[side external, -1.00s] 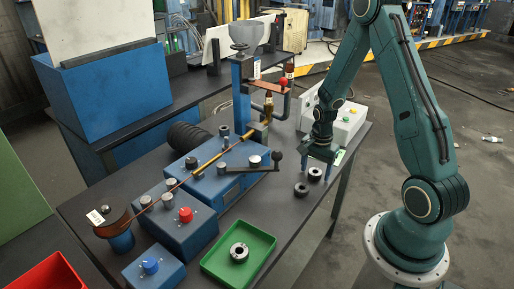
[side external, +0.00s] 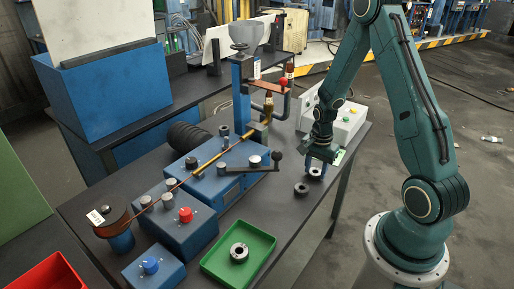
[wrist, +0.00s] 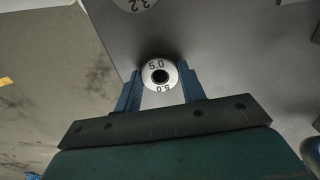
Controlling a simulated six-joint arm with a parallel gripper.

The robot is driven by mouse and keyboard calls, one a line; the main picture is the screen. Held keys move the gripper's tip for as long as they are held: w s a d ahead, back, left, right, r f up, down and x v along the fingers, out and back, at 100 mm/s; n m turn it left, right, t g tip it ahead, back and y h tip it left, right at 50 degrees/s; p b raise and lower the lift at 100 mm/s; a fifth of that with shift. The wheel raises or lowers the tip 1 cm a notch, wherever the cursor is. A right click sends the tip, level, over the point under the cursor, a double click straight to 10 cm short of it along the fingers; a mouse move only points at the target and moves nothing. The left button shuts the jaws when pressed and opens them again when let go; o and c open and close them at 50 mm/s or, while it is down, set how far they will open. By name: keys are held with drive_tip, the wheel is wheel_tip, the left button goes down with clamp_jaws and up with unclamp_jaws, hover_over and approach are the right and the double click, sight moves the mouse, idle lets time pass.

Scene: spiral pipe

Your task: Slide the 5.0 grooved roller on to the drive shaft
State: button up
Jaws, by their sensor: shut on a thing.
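The 5.0 grooved roller (wrist: 173,71) is a pale ring with a dark bore, marked "5.0", in the wrist view. My gripper (wrist: 160,84) has its two blue fingers shut on it, one on each side. In the side view my gripper (side external: 316,167) is low at the table's right part, and the roller (side external: 315,174) shows dark between the fingertips, at table level. Several short metal posts stand on the blue machine (side external: 222,186); I cannot tell which one is the drive shaft.
Another dark roller (side external: 301,188) lies just beside the held one; a disc marked "3.2" (wrist: 135,4) shows in the wrist view. A green tray (side external: 262,238) holds a ring. A black lever (side external: 276,160) sticks out from the machine. A white button box (side external: 345,123) stands behind my gripper.

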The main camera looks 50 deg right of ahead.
sight(312, 170)
drive_tip(key=shift+r, duration=0.1)
wheel_tip(312, 170, up, 20)
idle(0.8)
drive_tip(key=shift+w, duration=0.1)
idle(0.4)
drive_tip(key=w+a+n, duration=0.3)
drive_tip(key=w+a, duration=0.4)
drive_tip(key=w, duration=0.5)
drive_tip(key=w+a+n, duration=0.3)
drive_tip(key=w+a, duration=0.4)
drive_tip(key=w, duration=0.5)
drive_tip(key=shift+w, duration=0.4)
drive_tip(key=shift+f, duration=0.25)
drive_tip(key=shift+f, duration=2.65)
